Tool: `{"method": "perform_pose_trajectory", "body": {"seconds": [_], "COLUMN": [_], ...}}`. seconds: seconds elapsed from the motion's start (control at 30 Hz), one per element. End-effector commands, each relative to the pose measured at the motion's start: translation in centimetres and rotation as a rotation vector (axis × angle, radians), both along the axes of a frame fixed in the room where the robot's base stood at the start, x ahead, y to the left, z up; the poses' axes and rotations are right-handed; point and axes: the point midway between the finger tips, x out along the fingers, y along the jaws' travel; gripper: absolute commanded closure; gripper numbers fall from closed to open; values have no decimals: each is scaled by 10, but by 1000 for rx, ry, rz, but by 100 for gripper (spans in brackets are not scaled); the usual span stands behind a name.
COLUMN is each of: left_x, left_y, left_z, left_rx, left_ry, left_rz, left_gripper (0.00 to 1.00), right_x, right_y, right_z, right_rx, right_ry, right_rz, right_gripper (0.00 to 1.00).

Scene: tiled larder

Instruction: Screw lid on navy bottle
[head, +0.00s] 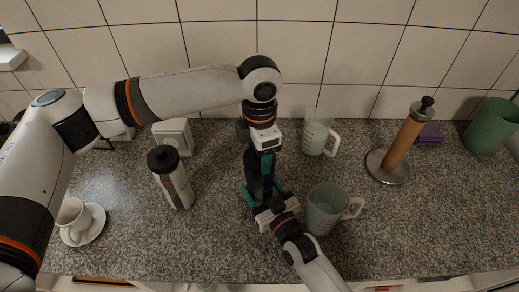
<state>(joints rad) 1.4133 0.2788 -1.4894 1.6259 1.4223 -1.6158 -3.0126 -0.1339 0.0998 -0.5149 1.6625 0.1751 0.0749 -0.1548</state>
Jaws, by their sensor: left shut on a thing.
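The navy bottle (262,184) stands upright on the counter in the middle of the head view, largely covered by my grippers. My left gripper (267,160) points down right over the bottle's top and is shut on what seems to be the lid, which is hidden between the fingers. I cannot tell whether lid and bottle neck touch. My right gripper (264,192) comes from the front, low down, with its teal fingers on both sides of the bottle's body, and appears shut on it.
A measuring jug (327,209) stands close to the right of the bottle, another jug (317,133) behind it. A black-capped flask (174,180), a white box (173,136) and a cup on a saucer (97,231) are left. A paper-roll holder (388,170) and green container (492,127) are right.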

Motion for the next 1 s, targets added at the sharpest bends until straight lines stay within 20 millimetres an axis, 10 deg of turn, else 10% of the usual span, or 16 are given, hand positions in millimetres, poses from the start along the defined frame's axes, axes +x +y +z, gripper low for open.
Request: {"method": "perform_pose_trajectory", "body": {"seconds": [0.03,0.07,0.17,1.0], "left_x": [1,1,1,0], "left_y": [0,1,0,0], "left_z": [1,1,1,45], "left_rx": [0,0,0,0], "left_ry": [-2,-2,-2,0], "left_rz": [3,3,3,3], "left_gripper": [60,31,14,14], "right_x": [0,0,0,0], "right_y": [0,0,0,0], "right_z": [-1,-1,-1,-1], "right_rx": [0,0,0,-1], "right_ry": [2,2,2,2], "right_rz": [0,0,0,0], "right_gripper": [100,100,100,100]}}
